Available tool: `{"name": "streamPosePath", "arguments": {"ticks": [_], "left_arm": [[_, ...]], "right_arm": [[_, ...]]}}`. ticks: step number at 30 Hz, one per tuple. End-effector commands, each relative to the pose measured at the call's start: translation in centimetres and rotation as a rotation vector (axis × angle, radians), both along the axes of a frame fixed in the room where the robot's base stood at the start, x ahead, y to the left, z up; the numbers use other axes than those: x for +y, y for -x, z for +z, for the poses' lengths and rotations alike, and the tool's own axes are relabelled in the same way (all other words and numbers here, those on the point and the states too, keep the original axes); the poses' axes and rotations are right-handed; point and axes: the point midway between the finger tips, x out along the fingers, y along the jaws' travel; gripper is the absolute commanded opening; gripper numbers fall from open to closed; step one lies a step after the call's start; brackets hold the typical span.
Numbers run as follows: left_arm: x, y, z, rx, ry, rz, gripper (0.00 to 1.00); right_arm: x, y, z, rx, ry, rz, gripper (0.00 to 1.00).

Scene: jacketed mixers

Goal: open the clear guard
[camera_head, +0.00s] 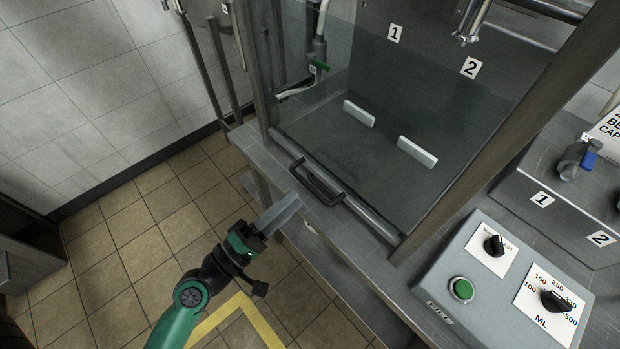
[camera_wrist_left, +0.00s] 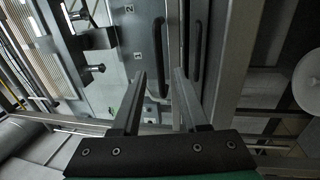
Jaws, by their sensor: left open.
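The clear guard (camera_head: 330,130) is a see-through panel across the front of the grey machine, its lower edge down at the bench edge. A black bar handle (camera_head: 318,184) is fixed near that lower edge. My left gripper (camera_head: 287,208) is just left of and below the handle, apart from it. In the left wrist view my left gripper (camera_wrist_left: 161,80) has its two fingers spread with nothing between them. A dark upright handle shape (camera_wrist_left: 157,58) lies beyond the fingertips, and a second dark bar stands right of it. My right gripper is not in view.
Two white bars (camera_head: 359,114) lie behind the guard, below labels 1 and 2. A control box (camera_head: 470,285) with a green button and knobs stands at right. Metal posts flank the guard. Open tiled floor (camera_head: 130,240) lies to the left.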

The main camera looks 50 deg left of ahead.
Motion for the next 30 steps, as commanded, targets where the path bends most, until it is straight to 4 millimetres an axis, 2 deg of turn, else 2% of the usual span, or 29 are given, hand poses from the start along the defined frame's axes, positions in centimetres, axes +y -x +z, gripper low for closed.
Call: {"name": "streamPosePath", "arguments": {"ticks": [1, 8, 12, 18, 19, 26, 30], "left_arm": [[-0.1, -1.3, 0.9, -0.002, -0.002, -0.004, 0.44], [0.1, -5.1, 1.2, -0.002, 0.0, -0.001, 0.44], [0.1, -5.9, 1.2, -0.001, 0.001, 0.0, 0.44], [0.1, -5.9, 1.1, -0.001, 0.001, 0.0, 0.44], [0.1, -5.9, 1.1, -0.001, 0.001, 0.0, 0.42], [0.1, -5.9, 1.1, -0.001, 0.0, 0.0, 0.0], [0.1, -5.9, 1.1, 0.0, 0.0, 0.0, 0.0]], "right_arm": [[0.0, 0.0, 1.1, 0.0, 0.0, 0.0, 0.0], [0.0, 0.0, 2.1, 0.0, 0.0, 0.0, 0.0], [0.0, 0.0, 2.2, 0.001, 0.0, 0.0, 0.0], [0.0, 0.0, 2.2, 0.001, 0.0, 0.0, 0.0], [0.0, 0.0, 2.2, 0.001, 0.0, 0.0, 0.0], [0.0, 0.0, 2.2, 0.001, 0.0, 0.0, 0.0], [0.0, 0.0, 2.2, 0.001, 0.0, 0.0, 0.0]]}}
